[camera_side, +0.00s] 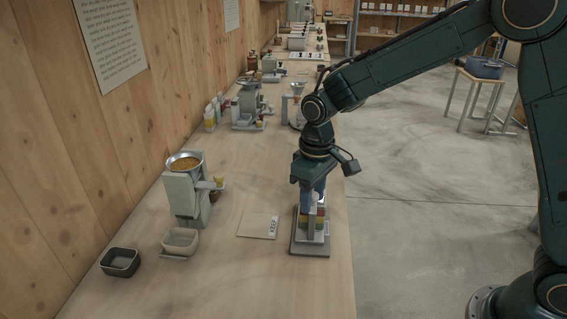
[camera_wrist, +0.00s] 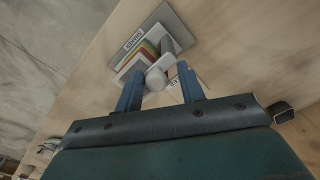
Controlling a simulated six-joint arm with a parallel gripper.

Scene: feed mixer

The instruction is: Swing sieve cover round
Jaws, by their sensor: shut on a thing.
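The sieve stack (camera_side: 321,226) stands on a grey base plate (camera_side: 309,250) near the right edge of the bench, with red, yellow and green layers. The wrist view shows the layers (camera_wrist: 136,59) beside a grey upright on the labelled plate (camera_wrist: 178,27). A pale rounded knob (camera_wrist: 156,79), which looks like part of the sieve cover, sits between my blue fingers. My gripper (camera_side: 312,199) points down over the stack and is shut on this knob; it also shows in the wrist view (camera_wrist: 160,76). The cover's outline is mostly hidden by the knob and fingers.
A white card (camera_side: 258,225) lies left of the stack. Further left stand a grey mill with a grain-filled hopper (camera_side: 185,163), a pale bin (camera_side: 180,241) and a dark tray (camera_side: 120,262). Other machines (camera_side: 248,105) stand further back. The bench front is clear.

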